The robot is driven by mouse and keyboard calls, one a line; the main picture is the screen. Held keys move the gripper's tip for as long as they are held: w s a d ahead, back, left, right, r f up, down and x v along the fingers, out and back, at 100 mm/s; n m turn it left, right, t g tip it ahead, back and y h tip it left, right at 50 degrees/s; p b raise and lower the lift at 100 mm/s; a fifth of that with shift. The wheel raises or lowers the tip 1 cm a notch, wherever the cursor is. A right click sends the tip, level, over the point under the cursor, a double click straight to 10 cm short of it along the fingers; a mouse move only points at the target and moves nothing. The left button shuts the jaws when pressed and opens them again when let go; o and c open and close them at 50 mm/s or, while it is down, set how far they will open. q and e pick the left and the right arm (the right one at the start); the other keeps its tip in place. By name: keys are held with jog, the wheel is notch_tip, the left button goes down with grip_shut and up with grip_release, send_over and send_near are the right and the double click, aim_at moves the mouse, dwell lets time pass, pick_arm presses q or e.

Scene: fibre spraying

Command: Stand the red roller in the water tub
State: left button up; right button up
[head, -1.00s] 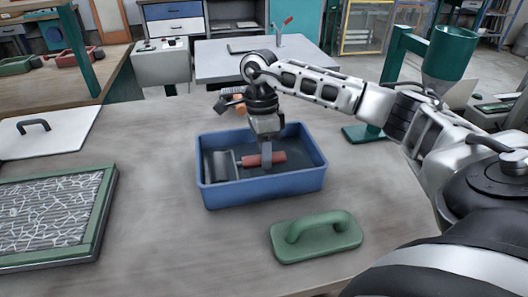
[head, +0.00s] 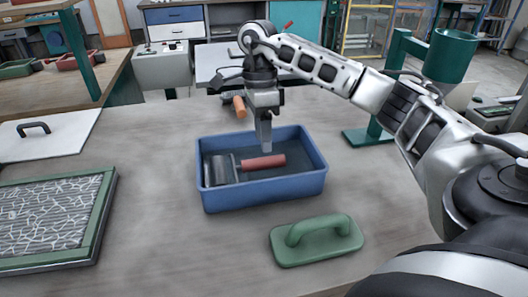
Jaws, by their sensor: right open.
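The red roller lies in the blue water tub (head: 262,195) on the table. Its red handle (head: 263,162) points right and its dark grey roller head (head: 217,170) is at the tub's left end. The roller rests low inside the walls, lying rather than upright. My right gripper (head: 265,147) is open and points down just above the handle, apart from it as far as I can see. Its fingers look narrow from here, and the gap between them is hard to see. My left gripper is not in view.
A green float with a handle (head: 316,240) lies in front of the tub. A framed mesh panel (head: 50,220) is at the left, with a white board (head: 45,135) behind it. A green funnel stand (head: 450,52) is at the back right.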

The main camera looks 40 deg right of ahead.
jog(key=p+v, duration=0.1)
jog(key=v, duration=0.5)
dwell(0.5)
